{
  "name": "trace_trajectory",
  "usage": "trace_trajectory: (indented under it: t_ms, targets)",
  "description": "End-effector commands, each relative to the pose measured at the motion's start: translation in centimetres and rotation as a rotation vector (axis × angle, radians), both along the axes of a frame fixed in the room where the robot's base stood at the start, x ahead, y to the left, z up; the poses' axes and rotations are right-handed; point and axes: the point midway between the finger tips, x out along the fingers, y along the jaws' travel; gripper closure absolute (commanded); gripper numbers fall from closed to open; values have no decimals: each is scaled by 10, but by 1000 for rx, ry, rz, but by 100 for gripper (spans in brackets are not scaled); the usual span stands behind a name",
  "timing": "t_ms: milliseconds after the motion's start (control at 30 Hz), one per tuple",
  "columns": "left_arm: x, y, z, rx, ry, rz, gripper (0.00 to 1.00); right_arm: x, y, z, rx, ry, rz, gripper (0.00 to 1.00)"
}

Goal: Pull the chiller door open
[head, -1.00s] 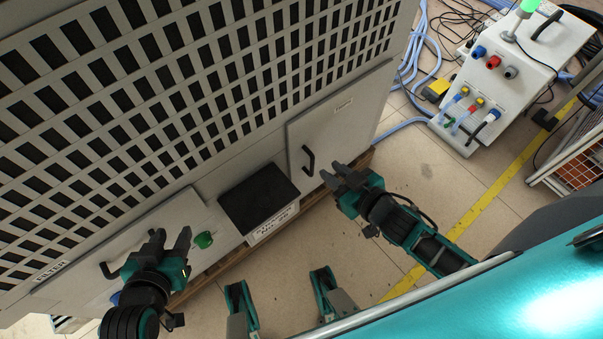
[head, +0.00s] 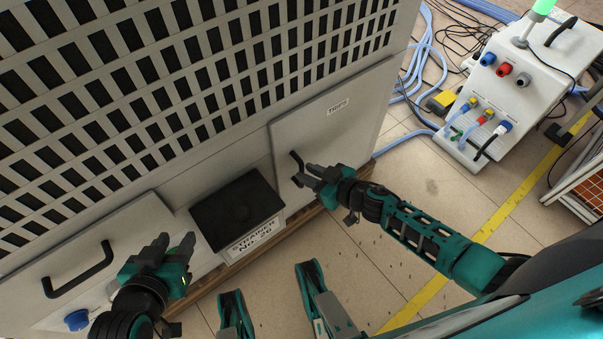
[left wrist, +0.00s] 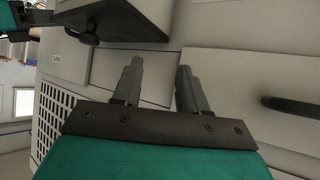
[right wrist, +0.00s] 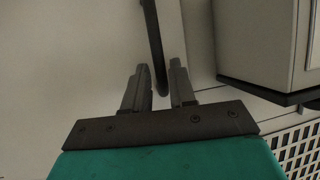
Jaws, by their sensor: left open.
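The large grey cabinet has two low doors. The right door (head: 345,125) has a small label and a black vertical bar handle (head: 296,162). My right gripper (head: 306,175) is at this handle. In the right wrist view the handle bar (right wrist: 153,45) reaches down between the open fingertips (right wrist: 159,80); contact cannot be told. The left door (head: 130,235) has a black handle (head: 78,270), left of my left gripper (head: 172,245). The left gripper is open and empty; the handle also shows at the right in the left wrist view (left wrist: 290,106). Both doors look shut.
A black-topped strainer box (head: 237,212) juts out between the doors. A white unit with coloured connectors (head: 510,90) stands at the right, with blue hoses (head: 428,75) by the cabinet.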

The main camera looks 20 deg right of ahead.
Motion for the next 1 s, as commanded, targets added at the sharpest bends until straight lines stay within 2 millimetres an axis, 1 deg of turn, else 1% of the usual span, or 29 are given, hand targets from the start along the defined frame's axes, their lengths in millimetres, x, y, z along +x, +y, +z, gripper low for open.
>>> trace_trajectory:
  t_ms: [33, 200, 333, 567, 667, 833, 867, 1000]
  targets:
    - [0, -1, -4, -3, 0, -2, 57, 8, 5, -6, 1, -2, 0, 75]
    - [2, -6, -2, -14, -6, -5, 57, 21, 13, -12, 1, 0, 0, 75]
    - [4, -9, 0, -25, -8, -2, 57, 25, 16, -12, 1, 0, 0, 75]
    - [5, -11, 4, -29, -15, -4, 57, 25, 16, -12, 0, 1, 0, 75]
    - [5, -11, 4, -29, -16, -4, 57, 25, 16, -12, 1, 0, 0, 82]
    - [5, -11, 3, -27, -16, -5, 57, 25, 16, -12, 0, 1, 0, 99]
    - [5, -10, 3, -27, -16, -5, 57, 25, 16, -12, 0, 1, 0, 100]
    - [5, -10, 1, -24, -12, -5, 57, 25, 16, -12, 0, 1, 0, 100]
